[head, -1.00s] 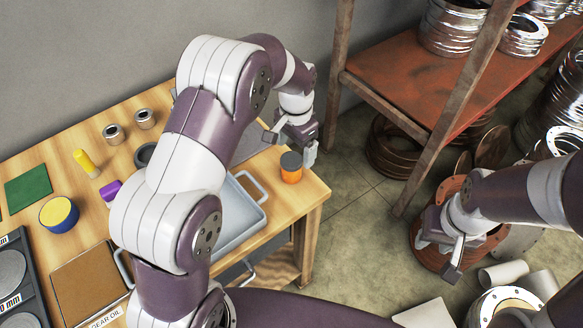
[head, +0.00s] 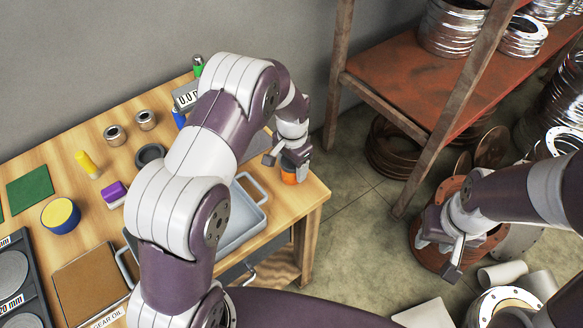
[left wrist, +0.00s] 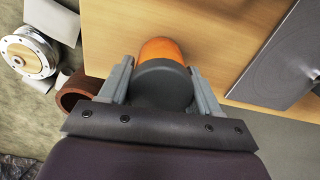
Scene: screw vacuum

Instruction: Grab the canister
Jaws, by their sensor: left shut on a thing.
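The canister (head: 289,178) is a small orange cylinder with a dark grey top, standing near the right end of the wooden workbench. In the left wrist view its grey lid and orange body (left wrist: 162,49) show between the two fingers. My left gripper (head: 287,163) is shut on the canister, coming down over it with a finger on each side. The gripper hides most of the canister in the head view. My right gripper (head: 447,252) is off to the right, away from the bench, over the floor area, and empty as far as I can see.
A grey metal tray (head: 243,232) with handles is left of the canister. The bench (head: 310,205) ends close to its right. A yellow bottle, purple block, blue-yellow tin (head: 60,215) and metal cylinders stand further left. A rusty shelf (head: 415,85) is at the back right.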

